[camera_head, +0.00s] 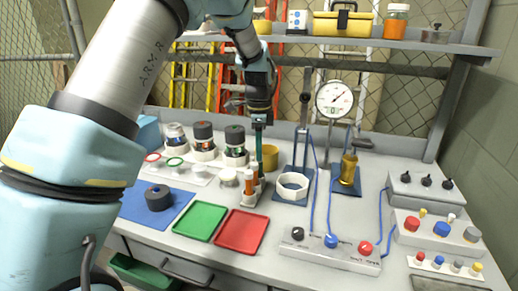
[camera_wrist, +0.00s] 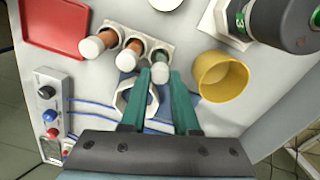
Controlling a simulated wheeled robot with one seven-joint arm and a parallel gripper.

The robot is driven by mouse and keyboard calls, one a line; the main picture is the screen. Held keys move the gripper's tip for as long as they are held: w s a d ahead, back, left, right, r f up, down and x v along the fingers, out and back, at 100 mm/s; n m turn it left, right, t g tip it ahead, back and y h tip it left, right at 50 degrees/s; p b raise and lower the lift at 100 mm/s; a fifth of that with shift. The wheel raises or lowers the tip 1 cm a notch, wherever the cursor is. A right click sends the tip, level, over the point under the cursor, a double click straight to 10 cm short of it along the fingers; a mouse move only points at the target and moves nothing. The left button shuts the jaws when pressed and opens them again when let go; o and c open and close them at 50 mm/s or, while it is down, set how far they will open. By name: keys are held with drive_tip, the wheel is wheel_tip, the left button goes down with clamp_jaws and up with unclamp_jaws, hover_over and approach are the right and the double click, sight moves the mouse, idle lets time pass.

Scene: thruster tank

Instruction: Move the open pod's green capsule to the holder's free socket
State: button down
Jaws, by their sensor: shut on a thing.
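My gripper (camera_wrist: 160,78) is shut on the green capsule (camera_wrist: 160,56), which has a white cap and a dark green body. The white holder (camera_wrist: 133,33) is under it, with two orange-brown, white-capped capsules (camera_wrist: 130,54) standing in its other sockets. The green capsule is in line with the holder's end socket; I cannot tell whether it is fully seated. In the head view my gripper (camera_head: 258,158) points down at the back of the holder (camera_head: 245,199), hiding most of the green capsule.
A yellow cup (camera_wrist: 222,77) stands close right of my fingers in the wrist view. A white hexagonal ring (camera_head: 293,186) is right of the holder. Green (camera_head: 200,221) and red (camera_head: 241,231) trays lie in front. A dark round part (camera_head: 158,198) sits on the blue mat (camera_head: 135,208).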

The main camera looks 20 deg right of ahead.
idle(0.3)
drive_tip(key=c, duration=0.6)
unclamp_jaws()
drive_tip(key=shift+r, duration=0.1)
wheel_tip(320, 180, up, 11)
drive_tip(key=shift+f+b, duration=0.2)
drive_tip(key=shift+b, duration=1.05)
drive_tip(key=a+f+n, duration=0.2)
drive_tip(key=a+n, duration=0.3)
drive_tip(key=a, duration=0.5)
drive_tip(key=a+f+n, duration=0.3)
drive_tip(key=a+n, duration=0.2)
drive_tip(key=a, duration=0.5)
drive_tip(key=s+a+f+n, duration=0.2)
drive_tip(key=s+a+n, duration=0.1)
drive_tip(key=a+n, duration=0.1)
drive_tip(key=s+a+f+n+t, duration=0.1)
drive_tip(key=s+a+f+n, duration=0.1)
drive_tip(key=s+a+n, duration=0.2)
drive_tip(key=s+a+f+n, duration=0.2)
drive_tip(key=s+a+n, duration=0.2)
drive_tip(key=a, duration=0.4)
drive_tip(key=shift+a+t, duration=0.3)
drive_tip(key=shift+a, duration=0.05)
